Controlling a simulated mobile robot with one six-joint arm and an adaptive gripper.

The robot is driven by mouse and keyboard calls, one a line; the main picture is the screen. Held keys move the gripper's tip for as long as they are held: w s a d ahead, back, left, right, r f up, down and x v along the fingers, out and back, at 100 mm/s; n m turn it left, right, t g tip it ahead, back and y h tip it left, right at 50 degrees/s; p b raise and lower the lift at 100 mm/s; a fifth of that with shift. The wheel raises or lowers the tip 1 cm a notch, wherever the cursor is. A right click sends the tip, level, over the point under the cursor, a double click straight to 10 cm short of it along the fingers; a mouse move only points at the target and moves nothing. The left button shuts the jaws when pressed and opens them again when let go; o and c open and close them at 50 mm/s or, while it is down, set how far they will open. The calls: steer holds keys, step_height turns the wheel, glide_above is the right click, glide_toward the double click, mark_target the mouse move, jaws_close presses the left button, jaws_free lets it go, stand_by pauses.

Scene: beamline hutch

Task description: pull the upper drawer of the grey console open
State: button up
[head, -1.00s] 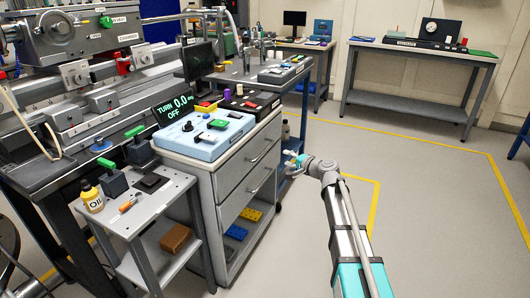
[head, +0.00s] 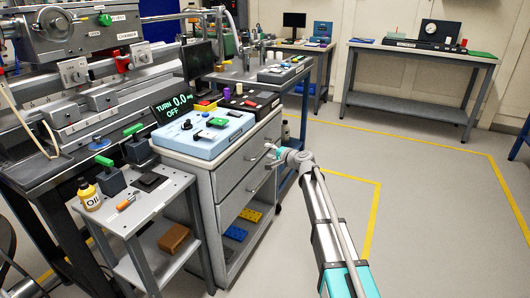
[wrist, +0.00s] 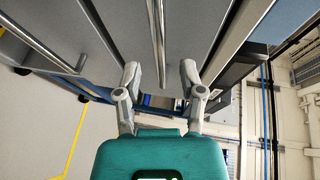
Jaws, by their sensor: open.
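The grey console (head: 203,178) stands in the middle of the head view, with two drawers above an open shelf. Its upper drawer (head: 236,172) and lower drawer (head: 240,198) look shut, each with a bar handle. My gripper (head: 269,149) is beside the far end of the upper drawer front. In the wrist view my gripper (wrist: 160,75) is open, with one finger on each side of the upper drawer's handle (wrist: 157,40). I cannot tell whether the fingers touch it. The lower drawer's handle (wrist: 40,42) runs further left.
A blue control box (head: 205,135) sits on the console. A small side table (head: 135,215) with an oil bottle (head: 89,195) stands at its left. A blue-framed bench (head: 290,125) is close behind the gripper. The floor to the right is clear.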

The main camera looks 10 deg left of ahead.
mark_target(264, 149)
steer(key=shift+x, duration=1.75)
jaws_close()
